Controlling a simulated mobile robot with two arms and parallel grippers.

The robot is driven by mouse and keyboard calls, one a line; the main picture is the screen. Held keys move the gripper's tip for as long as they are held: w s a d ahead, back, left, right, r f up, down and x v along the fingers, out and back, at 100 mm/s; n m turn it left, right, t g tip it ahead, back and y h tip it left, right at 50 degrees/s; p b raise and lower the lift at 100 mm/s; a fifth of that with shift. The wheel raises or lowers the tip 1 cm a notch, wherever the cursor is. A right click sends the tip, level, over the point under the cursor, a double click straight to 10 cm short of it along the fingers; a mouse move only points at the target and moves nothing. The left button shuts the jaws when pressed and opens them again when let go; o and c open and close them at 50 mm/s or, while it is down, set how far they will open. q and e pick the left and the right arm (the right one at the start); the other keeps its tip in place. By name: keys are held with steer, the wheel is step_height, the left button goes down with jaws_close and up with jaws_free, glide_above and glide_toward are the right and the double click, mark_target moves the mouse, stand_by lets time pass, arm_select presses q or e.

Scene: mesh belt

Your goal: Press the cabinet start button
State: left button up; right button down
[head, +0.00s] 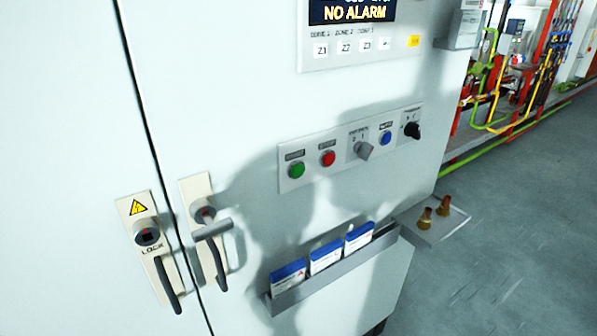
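The white cabinet (225,110) fills most of the head view. A light button panel (342,165) is mounted on its front, right of the door seam. At the panel's left end is a green button (296,170) under a small dark label, too small to read for certain. A red button (327,158) is just right of it. Further right are a grey selector knob (363,150), a blue button (385,138) and a black rotary knob (411,130). Neither gripper is in view. A dark shadow falls on the cabinet below and left of the panel.
A document tray (335,275) with blue-white booklets juts out below the panel. A display (352,12) reads NO ALARM. A ledge (450,222) with brass fittings is at right, beside open grey floor (520,240).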

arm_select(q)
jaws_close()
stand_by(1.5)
